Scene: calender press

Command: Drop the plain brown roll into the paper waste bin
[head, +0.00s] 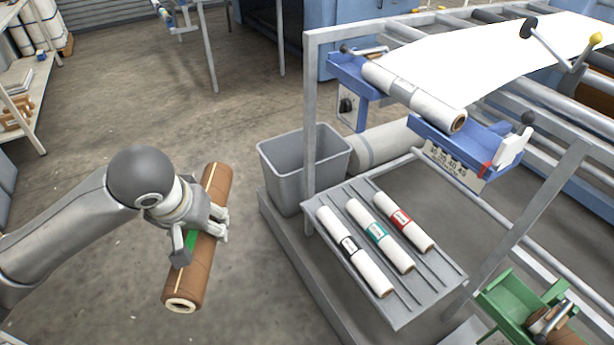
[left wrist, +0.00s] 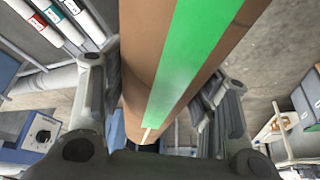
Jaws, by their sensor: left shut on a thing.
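The plain brown roll (head: 214,190) is in my left gripper (head: 205,226), which is shut around its middle. The roll is tilted in the head view, with its open end toward the bottom. A green patch and a pale lengthwise strip show on it. In the left wrist view the brown roll (left wrist: 150,60) fills the middle, between both fingers of the left gripper (left wrist: 165,110). A grey open bin (head: 302,165) stands right of the roll, apart from it, beside the rack post; its inside looks empty where visible. My right gripper is not in view.
A sloped rack (head: 432,290) right of the bin carries three white rolls with black, teal and red labels. A white roll (head: 415,97) rests on blue holders above. A green stand (head: 515,305) is at lower right. Floor (head: 120,95) is clear behind my left arm.

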